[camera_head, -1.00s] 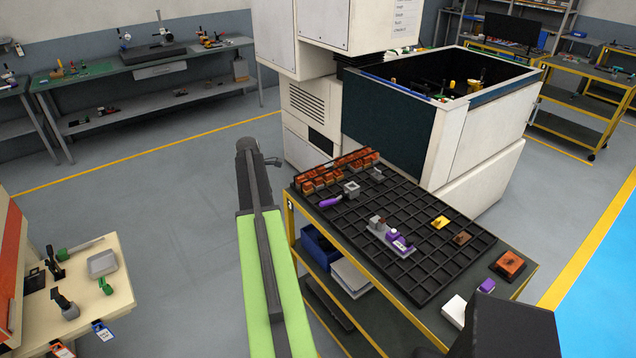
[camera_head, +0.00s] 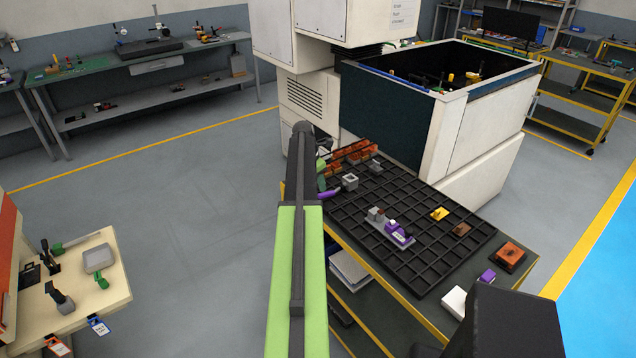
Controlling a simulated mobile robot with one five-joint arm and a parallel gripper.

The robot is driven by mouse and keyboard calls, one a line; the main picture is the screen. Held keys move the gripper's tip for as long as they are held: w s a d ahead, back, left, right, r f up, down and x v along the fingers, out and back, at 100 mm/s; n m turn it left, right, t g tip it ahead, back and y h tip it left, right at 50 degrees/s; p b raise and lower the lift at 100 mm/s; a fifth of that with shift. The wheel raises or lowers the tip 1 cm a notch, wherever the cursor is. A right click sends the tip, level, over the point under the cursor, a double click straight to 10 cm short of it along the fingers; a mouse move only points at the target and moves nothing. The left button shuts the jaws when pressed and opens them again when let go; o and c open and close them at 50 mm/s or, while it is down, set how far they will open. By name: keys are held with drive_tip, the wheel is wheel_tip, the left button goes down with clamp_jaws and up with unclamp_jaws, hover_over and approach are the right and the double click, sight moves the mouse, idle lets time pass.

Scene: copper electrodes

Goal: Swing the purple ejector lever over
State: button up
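A curved purple lever (camera_head: 331,194) shows at the left edge of the black gridded tray (camera_head: 430,275), partly behind my arm. It lies beside a small grey square block (camera_head: 349,182). Another purple part (camera_head: 397,232) stands on a grey fixture (camera_head: 376,219) near the tray's middle; I cannot tell for sure which of the two is the ejector lever. My gripper (camera_head: 324,142) is at the far end of my green and dark arm, by the tray's far left corner. The arm hides most of it, so its fingers and any contact with the lever cannot be made out.
Copper-orange electrodes (camera_head: 362,150) line the tray's far left edge. A yellow part (camera_head: 439,213) and a brown part (camera_head: 462,229) sit on the tray. A white machine (camera_head: 455,140) stands close behind. Open floor (camera_head: 180,240) lies to the left.

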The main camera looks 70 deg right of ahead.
sight(321, 194)
drive_tip(key=b+x, duration=0.4)
drive_tip(key=x, duration=0.1)
drive_tip(key=shift+f, duration=0.2)
drive_tip(key=shift+r, duration=0.2)
drive_tip(key=shift+f, duration=0.2)
drive_tip(key=shift+d+f, duration=0.1)
drive_tip(key=shift+c, duration=0.5)
clamp_jaws()
